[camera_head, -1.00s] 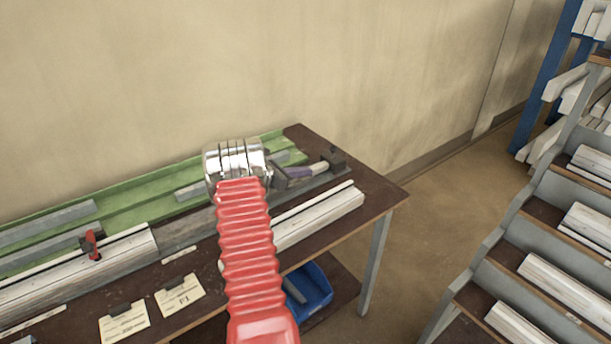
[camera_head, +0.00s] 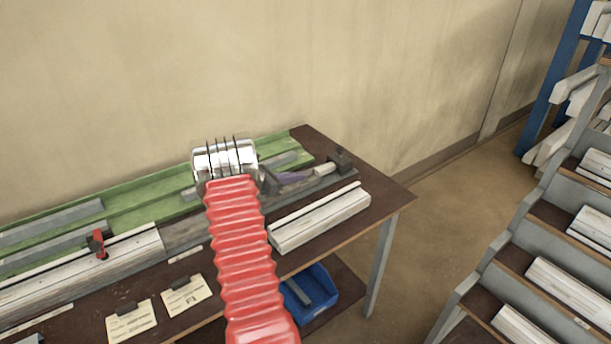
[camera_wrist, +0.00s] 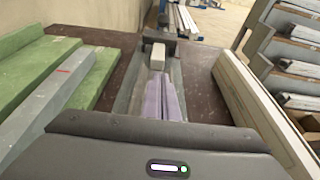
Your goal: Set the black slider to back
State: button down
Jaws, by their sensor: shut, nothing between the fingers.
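A dark block with a small upright knob, which looks like the black slider (camera_head: 341,159), sits at the far right end of the grey rail on the bench. In the wrist view it is the dark block (camera_wrist: 161,35) near the top, behind a pale block (camera_wrist: 154,55). My gripper (camera_head: 311,174) is shut and empty, its purple fingers together low along the rail. In the wrist view the fingertips (camera_wrist: 158,78) point at the pale block, just short of it; I cannot tell whether they touch. The rail beneath the fingers is partly hidden.
A pale profile (camera_head: 320,218) lies along the bench's front right. Green channels (camera_head: 140,190) run along the back. A red clamp handle (camera_head: 97,243) stands at left. A blue bin (camera_head: 312,290) is below. A stepped rack (camera_head: 540,235) stands at right, with open floor between.

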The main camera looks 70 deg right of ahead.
jog(key=v, duration=0.7)
jog(key=shift+w+a+r, duration=0.1)
jog(key=shift+w+a, duration=0.15)
jog(key=shift+a, duration=0.1)
jog(key=shift+w+a+r, duration=0.1)
jog(key=w+a+r+m+t+y, duration=0.15)
jog(key=a+r, duration=0.25)
jog(key=a, duration=0.6)
jog(key=w+a+r+m+t+y, duration=0.1)
jog(key=w+a+r+m+t, duration=0.3)
jog(key=a, duration=0.6)
jog(key=w+a+r+m+t+y, duration=0.15)
jog(key=a+r, duration=0.35)
jog(key=a, duration=0.5)
jog(key=s+a+r+m+t+y, duration=0.1)
jog(key=s+a+t+y, duration=0.1)
jog(key=a, duration=0.9)
jog(key=s+a+r+m+t+y, duration=0.1)
jog(key=s+a+t+y, duration=0.2)
jog(key=a, duration=0.9)
jog(key=s+a+r+m+t+y, duration=0.1)
jog(key=s+a+t+y, duration=0.1)
jog(key=a, duration=0.9)
jog(key=shift+s+a+r+m+y, duration=0.15)
jog(key=shift+s+a+m+y, duration=0.15)
jog(key=shift+s, duration=0.15)
jog(key=shift+d, duration=0.2)
